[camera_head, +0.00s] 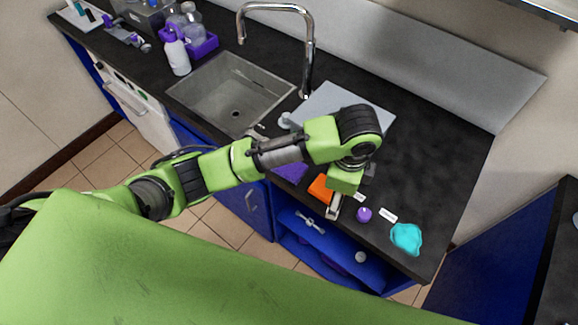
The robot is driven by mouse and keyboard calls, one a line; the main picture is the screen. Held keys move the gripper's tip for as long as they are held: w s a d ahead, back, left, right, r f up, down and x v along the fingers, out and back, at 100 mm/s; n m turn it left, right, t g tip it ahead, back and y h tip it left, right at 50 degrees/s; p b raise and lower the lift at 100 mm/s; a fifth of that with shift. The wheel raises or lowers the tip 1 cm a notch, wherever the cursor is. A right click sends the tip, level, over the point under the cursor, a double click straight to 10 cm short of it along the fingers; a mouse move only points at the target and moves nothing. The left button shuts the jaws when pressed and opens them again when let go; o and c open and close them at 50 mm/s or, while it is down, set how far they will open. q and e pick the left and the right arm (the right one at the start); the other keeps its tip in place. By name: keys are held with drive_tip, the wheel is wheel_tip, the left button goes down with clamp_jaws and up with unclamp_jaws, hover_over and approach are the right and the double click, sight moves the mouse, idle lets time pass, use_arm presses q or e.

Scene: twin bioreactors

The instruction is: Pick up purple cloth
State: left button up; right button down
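A flat purple piece that looks like the purple cloth (292,172) lies near the front edge of the dark counter, right of the sink. My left arm passes over it and hides part of it. My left gripper (334,209) points down at the front edge of the counter, to the right of the purple piece and beside an orange piece (320,188). The gripper's fingers are small and partly hidden, so I cannot tell whether they are open or shut. My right gripper is not in view.
A crumpled cyan cloth (406,238) and a small round purple object (364,214) lie to the right, near small white labels. A grey board (325,103) lies behind my arm. The sink (225,100) and tall faucet (309,50) are to the left. An open blue drawer (340,257) sits below the counter.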

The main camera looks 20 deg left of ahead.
use_arm(q)
drive_tip(key=w+a+r+m+y, duration=0.2)
drive_tip(key=w+a+r+y, duration=0.2)
drive_tip(key=w+a+r, duration=0.3)
drive_tip(key=b, duration=0.1)
hover_over(299, 171)
drive_tip(key=f, duration=0.8)
drive_tip(key=shift+d+f, duration=0.15)
drive_tip(key=shift+d, duration=0.05)
drive_tip(key=shift+a+f, duration=0.2)
drive_tip(key=shift+f, duration=0.25)
drive_tip(key=p+x, duration=0.1)
drive_tip(key=x, duration=0.2)
drive_tip(key=shift+a+f+p, duration=0.2)
drive_tip(key=shift+f+p, duration=0.1)
drive_tip(key=shift+a+f, duration=0.1)
drive_tip(key=shift+f, duration=0.35)
drive_tip(key=c, duration=1)
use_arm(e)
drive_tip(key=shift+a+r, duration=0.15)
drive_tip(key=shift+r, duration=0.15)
